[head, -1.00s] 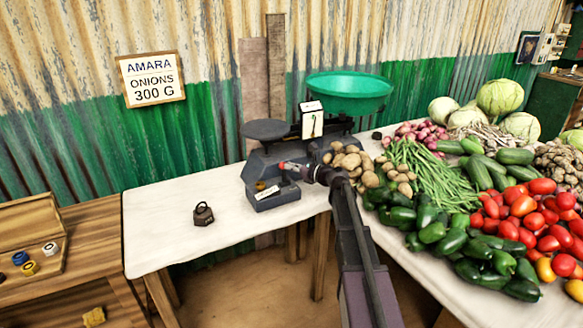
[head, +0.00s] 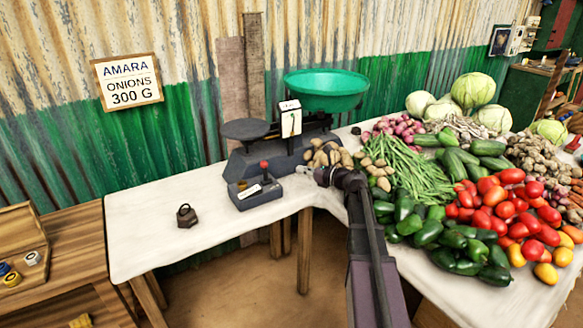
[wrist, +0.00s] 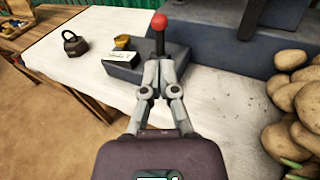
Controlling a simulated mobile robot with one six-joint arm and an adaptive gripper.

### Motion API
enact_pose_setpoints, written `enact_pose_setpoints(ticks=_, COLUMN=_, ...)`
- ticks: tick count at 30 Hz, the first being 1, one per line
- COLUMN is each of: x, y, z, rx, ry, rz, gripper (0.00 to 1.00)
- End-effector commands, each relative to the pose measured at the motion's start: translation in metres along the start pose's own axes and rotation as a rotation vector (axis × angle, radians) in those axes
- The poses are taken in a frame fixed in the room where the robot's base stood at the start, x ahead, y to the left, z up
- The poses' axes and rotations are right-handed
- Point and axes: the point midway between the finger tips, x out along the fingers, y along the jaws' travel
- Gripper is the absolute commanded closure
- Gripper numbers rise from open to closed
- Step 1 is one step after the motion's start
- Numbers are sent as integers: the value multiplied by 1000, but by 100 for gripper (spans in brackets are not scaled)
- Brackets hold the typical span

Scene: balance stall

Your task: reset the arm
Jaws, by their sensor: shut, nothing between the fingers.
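My gripper (head: 304,170) is shut and empty, in front of the weighing scale above the white-covered table. In the wrist view its fingers (wrist: 160,64) meet in the middle. A lever with a red knob (head: 264,165) stands on a small grey box (head: 257,195) at the scale's front. The knob (wrist: 159,21) shows just beyond my fingertips. In the head view there is a gap between knob and fingers. My arm reaches up from the bottom of the head view.
The scale has a dark plate (head: 245,129) and a green pan (head: 326,90). A dark weight (head: 186,216) stands on the left of the table (head: 140,240). Potatoes (head: 328,155), beans, peppers and tomatoes (head: 500,215) crowd the right. A wooden bench (head: 70,250) stands at left.

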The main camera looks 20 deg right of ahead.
Motion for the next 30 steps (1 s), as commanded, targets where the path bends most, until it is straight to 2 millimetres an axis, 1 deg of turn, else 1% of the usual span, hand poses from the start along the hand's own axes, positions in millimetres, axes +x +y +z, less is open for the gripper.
enact_pose_setpoints(ticks=1, x=-5, y=0, z=1, rx=0, ry=0, rz=-1, gripper=100)
enact_pose_setpoints(ticks=6, x=-11, y=1, z=1, rx=0, ry=0, rz=1, gripper=100)
enact_pose_setpoints(ticks=22, x=-10, y=1, z=1, rx=-2, ry=1, rz=2, gripper=100)
enact_pose_setpoints(ticks=26, x=-7, y=10, z=-4, rx=-44, ry=27, rz=17, gripper=100)
enact_pose_setpoints(ticks=29, x=-2, y=25, z=-13, rx=-121, ry=70, rz=45, gripper=100)
enact_pose_setpoints(ticks=30, x=1, y=34, z=-18, rx=-165, ry=95, rz=62, gripper=100)
